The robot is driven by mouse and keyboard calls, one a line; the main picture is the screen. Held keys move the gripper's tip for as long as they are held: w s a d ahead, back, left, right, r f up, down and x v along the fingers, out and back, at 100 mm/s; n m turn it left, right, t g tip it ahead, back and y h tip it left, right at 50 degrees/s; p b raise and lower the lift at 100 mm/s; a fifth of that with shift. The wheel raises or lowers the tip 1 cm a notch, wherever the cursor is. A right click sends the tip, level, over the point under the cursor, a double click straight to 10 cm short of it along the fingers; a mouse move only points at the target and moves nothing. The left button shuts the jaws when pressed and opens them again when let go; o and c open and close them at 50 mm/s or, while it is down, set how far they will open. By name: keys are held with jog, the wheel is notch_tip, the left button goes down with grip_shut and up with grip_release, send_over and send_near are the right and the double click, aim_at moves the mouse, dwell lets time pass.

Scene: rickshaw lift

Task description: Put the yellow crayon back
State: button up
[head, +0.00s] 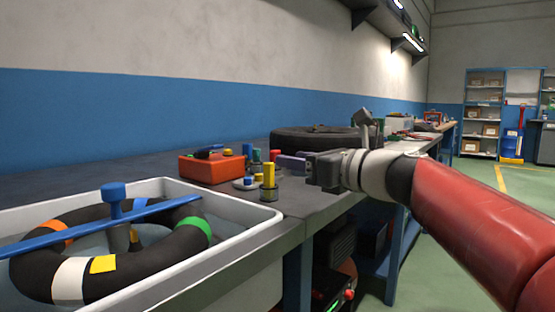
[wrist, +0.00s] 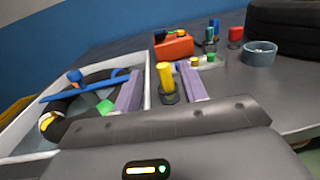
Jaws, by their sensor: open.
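A yellow crayon-like cylinder (head: 269,172) stands upright in a small dark cup (head: 269,194) near the bench's front edge. In the wrist view the yellow cylinder (wrist: 165,76) and the dark cup (wrist: 169,98) appear between my two lilac fingers. My gripper (head: 292,162) is open, and nothing is held in it. In the head view it is just right of the yellow cylinder, and the cylinder appears apart from the fingers. The wrist view also shows my gripper (wrist: 158,73).
A white basin (head: 268,222) with a black ring and a blue bar stands at the left. Behind the cup are a red box (head: 203,170), a small pale tray (head: 240,186) and several coloured pieces. A black tyre (head: 310,142) and a grey bowl (wrist: 260,55) lie farther right.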

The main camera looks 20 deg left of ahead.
jog(key=v, duration=0.4)
jog(key=shift+s, duration=0.1)
jog(key=s+d+f+n+g+h, duration=0.1)
jog(key=s+d+f+n+h, duration=0.4)
jog(key=f, duration=0.6)
jog(key=s+d+f+n+h, duration=0.5)
jog(key=s+d+f+n, duration=0.5)
jog(key=f, duration=0.1)
jog(key=s+d+f+n+g+h, duration=0.1)
jog(key=s+d+f+n+h, duration=0.5)
jog(key=f, duration=0.6)
jog(key=s+d+n, duration=0.1)
jog(key=d+n, duration=0.1)
jog(key=shift+s+d+g, duration=0.3)
jog(key=shift+s, duration=0.05)
